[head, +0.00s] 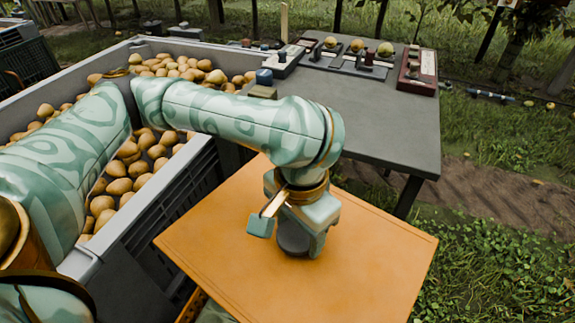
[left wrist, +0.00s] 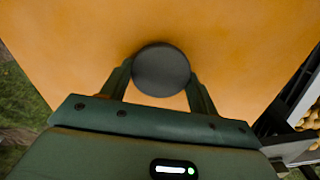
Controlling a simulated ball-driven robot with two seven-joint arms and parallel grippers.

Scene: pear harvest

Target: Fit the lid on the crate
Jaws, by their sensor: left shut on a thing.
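The lid (head: 360,255) is a flat orange square panel with a round dark knob (head: 292,243) in its middle. My left gripper (head: 300,222) comes down from above and is shut on the knob. In the left wrist view the knob (left wrist: 161,68) sits between the two fingers, and the lid (left wrist: 240,45) fills most of the picture. A small orange part (head: 190,306) shows under the lid's lower left edge, perhaps the crate. The lid hides the rest, so I cannot tell whether the lid touches it. My right gripper is not in view.
A large grey bin (head: 188,172) full of pears stands at the left, close to the lid. A grey table (head: 395,130) behind the lid holds small trays, several pears and a red-brown box (head: 417,72). Grass lies to the right.

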